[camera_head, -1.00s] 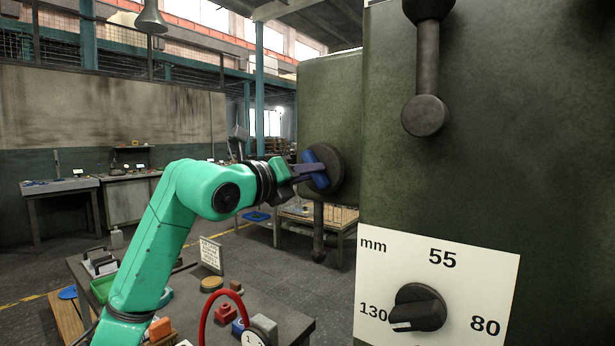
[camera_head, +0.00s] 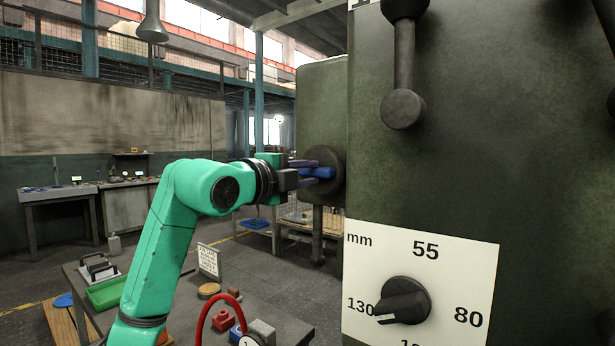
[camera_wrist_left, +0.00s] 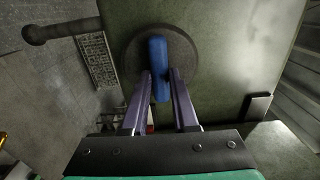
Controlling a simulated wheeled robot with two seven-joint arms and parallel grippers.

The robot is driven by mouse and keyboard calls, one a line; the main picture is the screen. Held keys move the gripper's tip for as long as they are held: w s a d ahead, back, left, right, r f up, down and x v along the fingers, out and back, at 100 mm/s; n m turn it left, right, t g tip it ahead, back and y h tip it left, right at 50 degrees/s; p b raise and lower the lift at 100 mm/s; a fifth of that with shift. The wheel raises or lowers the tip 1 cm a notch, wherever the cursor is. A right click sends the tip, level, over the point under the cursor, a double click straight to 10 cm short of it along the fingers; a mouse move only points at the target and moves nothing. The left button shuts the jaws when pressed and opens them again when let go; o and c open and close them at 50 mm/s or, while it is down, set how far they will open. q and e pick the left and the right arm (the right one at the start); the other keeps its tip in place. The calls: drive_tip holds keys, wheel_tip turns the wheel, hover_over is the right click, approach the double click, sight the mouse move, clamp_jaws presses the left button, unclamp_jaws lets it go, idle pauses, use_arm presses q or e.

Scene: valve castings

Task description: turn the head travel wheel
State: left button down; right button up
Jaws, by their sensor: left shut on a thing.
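The head travel wheel (camera_head: 339,163) is a dark round disc on the side of the green machine housing, with a blue bar (camera_head: 322,173) across its face. My left gripper (camera_head: 312,174) reaches it from the left, with its purple-grey fingers shut on the blue bar. In the left wrist view, the fingers (camera_wrist_left: 160,78) lie on either side of the blue bar (camera_wrist_left: 158,55), and the grey wheel (camera_wrist_left: 184,52) is behind it. The fingers hide part of the bar in the head view. My right gripper is not in view.
The large green machine body (camera_head: 540,150) fills the right, with a hanging ball-ended lever (camera_head: 403,108) and a mm dial (camera_head: 404,300) pointing near 130. Another ball-ended lever (camera_head: 317,240) hangs below the wheel. A bench below holds a green tray (camera_head: 108,292) and a red hoop (camera_head: 205,318).

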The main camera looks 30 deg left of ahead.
use_arm(q)
drive_tip(key=n, duration=0.3)
drive_tip(key=shift+n, duration=2.1)
drive_tip(key=shift+r, duration=0.1)
drive_tip(key=c, duration=0.7)
unclamp_jaws()
drive_tip(key=s+b, duration=0.1)
drive_tip(key=s, duration=0.3)
drive_tip(key=s+a+b, duration=0.1)
drive_tip(key=s+b, duration=0.1)
drive_tip(key=s, duration=0.3)
drive_tip(key=s+a+b, duration=0.1)
drive_tip(key=s, duration=0.4)
drive_tip(key=shift+s, duration=0.2)
